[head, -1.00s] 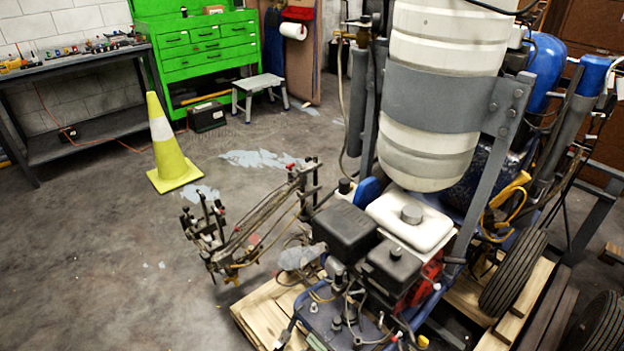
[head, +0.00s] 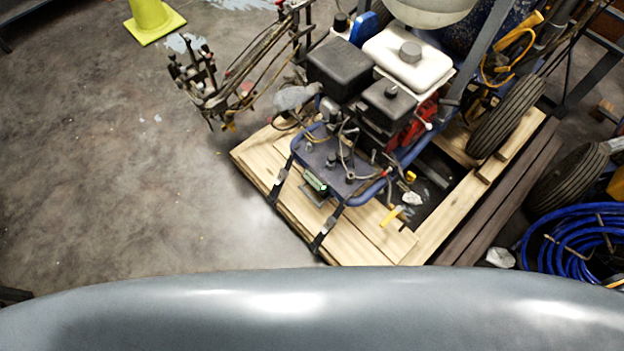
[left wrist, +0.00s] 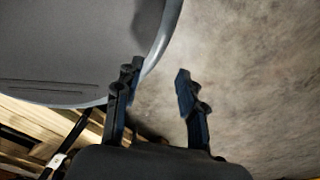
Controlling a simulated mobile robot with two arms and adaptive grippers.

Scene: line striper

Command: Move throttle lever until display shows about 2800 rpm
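The line striper's engine, with a white tank (head: 405,55), black covers (head: 345,65) and a red side (head: 415,125), stands in the upper middle of the head view. A blue frame plate (head: 330,170) with knobs and cables is in front of it. I cannot make out the throttle lever or a readable rpm display. My left gripper (left wrist: 158,72) shows in the left wrist view, its two fingers apart and nothing between them. It is over bare floor beside a grey rounded surface, apart from the engine. My right gripper is in neither view.
The striper stands on a wooden pallet (head: 380,235). A jointed arm with hoses (head: 195,75) sticks out to its left. A yellow cone (head: 152,18) is farther back. Tyres (head: 507,115) and a coiled blue hose (head: 575,245) are at right. Floor at left is clear.

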